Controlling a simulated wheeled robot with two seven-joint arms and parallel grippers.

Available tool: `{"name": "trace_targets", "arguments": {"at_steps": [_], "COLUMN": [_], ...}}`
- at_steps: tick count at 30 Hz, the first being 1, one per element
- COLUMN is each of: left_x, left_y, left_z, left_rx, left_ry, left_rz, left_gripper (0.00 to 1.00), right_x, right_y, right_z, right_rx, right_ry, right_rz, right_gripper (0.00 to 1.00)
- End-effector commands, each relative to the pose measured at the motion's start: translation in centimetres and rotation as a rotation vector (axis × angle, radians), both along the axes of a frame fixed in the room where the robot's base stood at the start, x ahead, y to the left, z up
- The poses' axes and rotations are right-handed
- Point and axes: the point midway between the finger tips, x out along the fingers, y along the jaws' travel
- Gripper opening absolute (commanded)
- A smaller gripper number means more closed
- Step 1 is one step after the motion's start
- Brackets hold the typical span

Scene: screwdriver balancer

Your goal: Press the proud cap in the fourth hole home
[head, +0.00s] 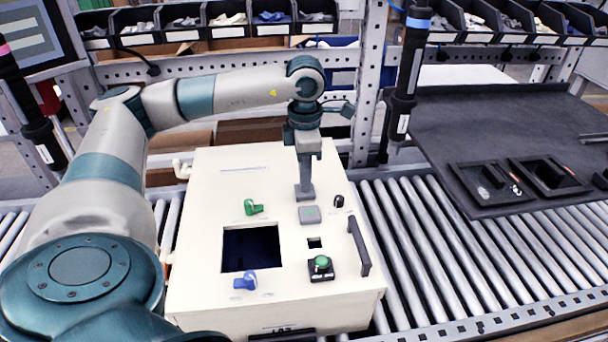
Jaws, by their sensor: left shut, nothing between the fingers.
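A cream panel box (200,215) lies on the roller conveyor, face up. A grey square cap (313,214) sits on its face, right of centre. From this view I cannot tell how far it stands above the face, or which hole counts as the fourth. A small dark square opening (314,243) is just in front of it. A green round button on a black base (320,267) is nearer the front. My left gripper (305,195) points down, shut and empty, just behind the grey cap. I cannot tell whether its tips touch the panel. My right gripper is out of view.
The panel also bears a green lever knob (253,207), a blue one (245,281), a dark window (250,249), a small black knob (339,201) and a black handle (358,246). A hanging black tool (404,85) is right of my arm. A dark tray table (500,125) stands at right.

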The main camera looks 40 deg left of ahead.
Motion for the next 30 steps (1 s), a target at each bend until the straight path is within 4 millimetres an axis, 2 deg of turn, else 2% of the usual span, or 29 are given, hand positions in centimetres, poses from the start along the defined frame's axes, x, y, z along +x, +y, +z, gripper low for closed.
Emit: {"name": "trace_targets", "arguments": {"at_steps": [14, 30], "left_x": [0.0, 0.0], "left_y": [0.0, 0.0], "left_z": [0.0, 3.4], "left_rx": [0.000, -0.001], "left_ry": [0.003, 0.002], "left_rz": [-0.001, -0.001], "left_gripper": [0.00, 0.00], "right_x": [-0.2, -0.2], "right_y": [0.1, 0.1], "right_z": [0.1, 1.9], "right_rx": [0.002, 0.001], "right_ry": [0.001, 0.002], "right_rz": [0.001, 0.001], "right_gripper": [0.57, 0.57]}}
